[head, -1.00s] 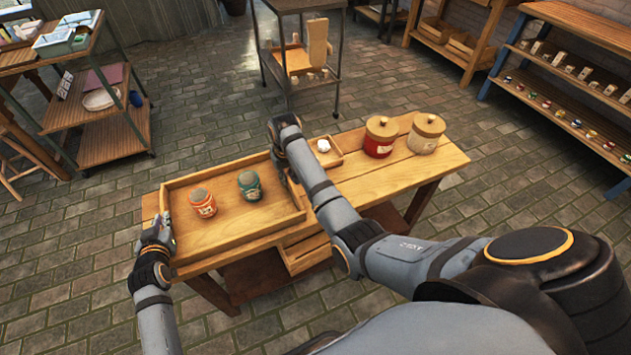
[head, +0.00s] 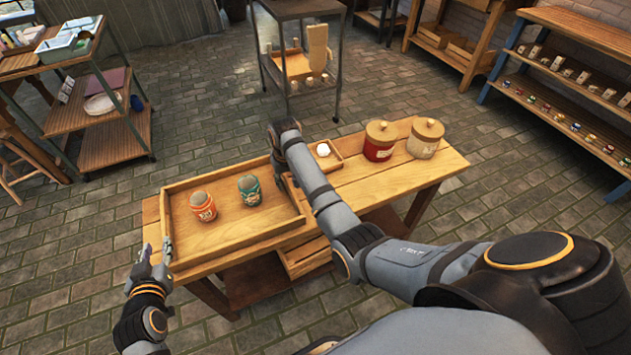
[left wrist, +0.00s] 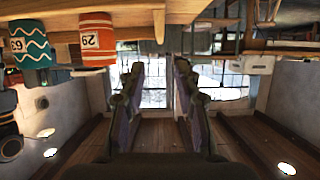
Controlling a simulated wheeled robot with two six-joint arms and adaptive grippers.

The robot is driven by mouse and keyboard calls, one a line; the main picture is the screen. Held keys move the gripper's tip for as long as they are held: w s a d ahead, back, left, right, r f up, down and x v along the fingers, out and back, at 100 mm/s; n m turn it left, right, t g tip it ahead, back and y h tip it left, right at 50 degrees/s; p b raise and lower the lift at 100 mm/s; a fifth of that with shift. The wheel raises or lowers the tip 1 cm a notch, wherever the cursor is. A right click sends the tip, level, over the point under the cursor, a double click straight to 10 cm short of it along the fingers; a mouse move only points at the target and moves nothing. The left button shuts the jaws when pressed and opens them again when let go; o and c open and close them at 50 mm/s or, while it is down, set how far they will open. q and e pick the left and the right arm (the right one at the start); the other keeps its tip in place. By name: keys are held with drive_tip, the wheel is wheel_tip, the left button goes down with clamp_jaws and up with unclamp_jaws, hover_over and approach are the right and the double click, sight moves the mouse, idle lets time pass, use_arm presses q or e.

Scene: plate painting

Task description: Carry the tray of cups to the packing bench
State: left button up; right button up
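The wooden tray (head: 268,214) lies on the left part of a wooden workbench (head: 375,187). An orange cup (head: 203,207) and a teal cup (head: 249,190) stand upright in it, apart. In the left wrist view the orange cup (left wrist: 97,42) and teal cup (left wrist: 30,45) appear upside down at the upper left. My left gripper (head: 157,252) is open and empty, just off the tray's left end and apart from it; its spread fingers show in the left wrist view (left wrist: 160,75). My right gripper (head: 284,183) is at the tray's right end, mostly hidden by my forearm, so its grip is unclear.
A small box (head: 335,163) with a white ball, a red jar (head: 379,141) and a cream jar (head: 424,138) stand right of the tray. A metal cart (head: 293,12) stands behind, a shelf cart (head: 105,145) at left, and shelves (head: 577,50) at right. Stone floor is open between.

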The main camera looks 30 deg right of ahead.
use_arm(q)
drive_tip(key=shift+v, duration=0.8)
use_arm(e)
wheel_tip(320, 180, up, 12)
drive_tip(key=s, duration=0.1)
drive_tip(key=shift+s, duration=0.4)
drive_tip(key=shift+f, duration=0.15)
